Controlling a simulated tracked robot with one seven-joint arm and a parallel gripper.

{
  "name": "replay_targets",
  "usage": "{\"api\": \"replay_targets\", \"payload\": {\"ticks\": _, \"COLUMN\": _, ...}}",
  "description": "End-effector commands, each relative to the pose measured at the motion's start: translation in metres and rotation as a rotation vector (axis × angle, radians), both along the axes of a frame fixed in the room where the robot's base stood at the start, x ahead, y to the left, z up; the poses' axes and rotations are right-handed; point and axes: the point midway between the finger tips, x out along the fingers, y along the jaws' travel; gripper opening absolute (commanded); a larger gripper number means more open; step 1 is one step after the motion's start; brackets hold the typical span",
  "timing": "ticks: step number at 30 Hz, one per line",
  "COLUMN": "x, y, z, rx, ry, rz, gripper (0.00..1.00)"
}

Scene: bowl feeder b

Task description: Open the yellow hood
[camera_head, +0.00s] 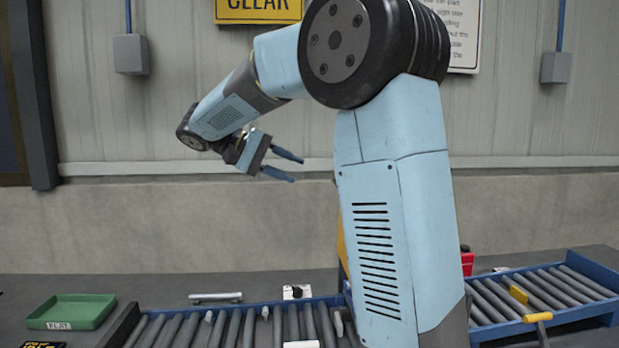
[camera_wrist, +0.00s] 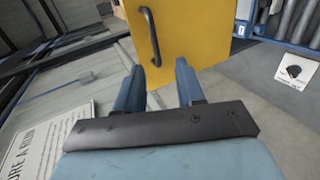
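The yellow hood (camera_wrist: 195,35) shows as a flat yellow panel at the top of the wrist view. A dark bar handle (camera_wrist: 152,38) is fixed on its left part. In the head view only a thin yellow strip (camera_head: 341,245), likely the hood, shows beside my arm, which hides the rest. My gripper (camera_head: 297,169) is raised in front of the wall, its fingers apart and empty. In the wrist view my gripper (camera_wrist: 159,68) points toward the panel, with the handle beyond and between the fingertips, apparently not touched. Whether the hood is open or closed I cannot tell.
A blue-framed roller conveyor (camera_head: 240,330) runs along the bottom, another (camera_head: 540,295) at right. A green tray (camera_head: 72,311) stands at left. A white block with a dark knob (camera_head: 297,292) and a red object (camera_head: 467,261) are near my arm. Air around my gripper is clear.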

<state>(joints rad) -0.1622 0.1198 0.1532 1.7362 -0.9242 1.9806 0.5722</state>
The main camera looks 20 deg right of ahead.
Motion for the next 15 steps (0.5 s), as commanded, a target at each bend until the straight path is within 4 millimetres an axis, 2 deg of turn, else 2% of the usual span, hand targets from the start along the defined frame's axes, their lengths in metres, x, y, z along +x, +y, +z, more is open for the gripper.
{"api": "replay_targets", "payload": {"ticks": 15, "x": 0.006, "y": 0.021, "z": 0.009, "rx": -0.001, "ry": 0.001, "rz": 0.004, "gripper": 0.38}}
